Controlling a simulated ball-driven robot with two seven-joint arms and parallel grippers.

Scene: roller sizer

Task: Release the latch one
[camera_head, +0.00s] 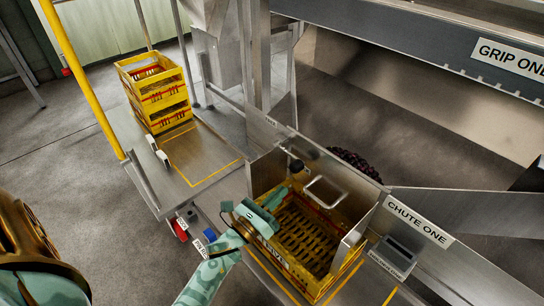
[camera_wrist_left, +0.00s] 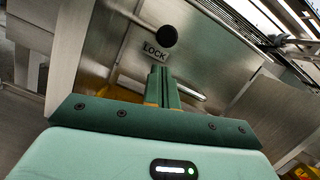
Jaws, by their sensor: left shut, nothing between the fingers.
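The latch knob (camera_head: 296,165), a black ball, sits on the steel wall at the back of the chute one bay. In the left wrist view the same black knob (camera_wrist_left: 167,36) is on a thin rod beside a LOCK label (camera_wrist_left: 155,52). My left gripper (camera_head: 281,193) reaches over the yellow crate in the bay, its tips just short of the knob. In the left wrist view its fingers (camera_wrist_left: 162,74) are together, empty, pointing toward the label and apart from the knob. My right gripper is not in view.
The yellow crate (camera_head: 336,284) stands under the chute, empty as far as I see. A steel handle (camera_head: 325,192) is beside the knob. The CHUTE ONE panel (camera_head: 419,222) is to the right. Stacked yellow crates (camera_head: 157,92) stand on the table (camera_head: 210,150) at upper left.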

